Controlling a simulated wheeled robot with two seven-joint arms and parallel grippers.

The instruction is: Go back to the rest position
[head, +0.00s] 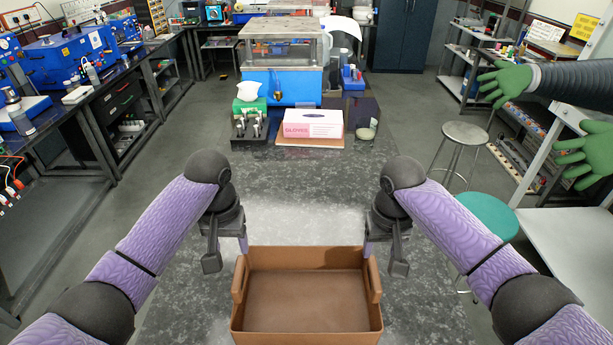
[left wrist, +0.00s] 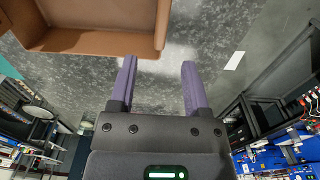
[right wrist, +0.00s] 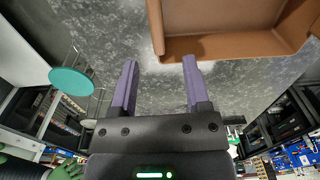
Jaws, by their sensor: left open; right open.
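My left gripper (head: 227,250) is open and empty just left of a brown tray (head: 375,318) in the head view. Its two purple fingers (left wrist: 158,82) stand apart in the left wrist view, with the tray's edge (left wrist: 90,42) beyond them. My right gripper (head: 384,252) is open and empty just right of the tray. Its fingers (right wrist: 160,82) are spread in the right wrist view, with the tray (right wrist: 225,45) beyond them. The tray looks empty and sits on the grey speckled table. I see nothing held by either gripper.
At the table's far end are a pink-white glove box (head: 313,124), a dark holder with tools (head: 249,128), and a blue machine (head: 283,80). A green stool (head: 487,214) stands at the right. Green-gloved hands (head: 507,84) reach in at upper right. The middle of the table is clear.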

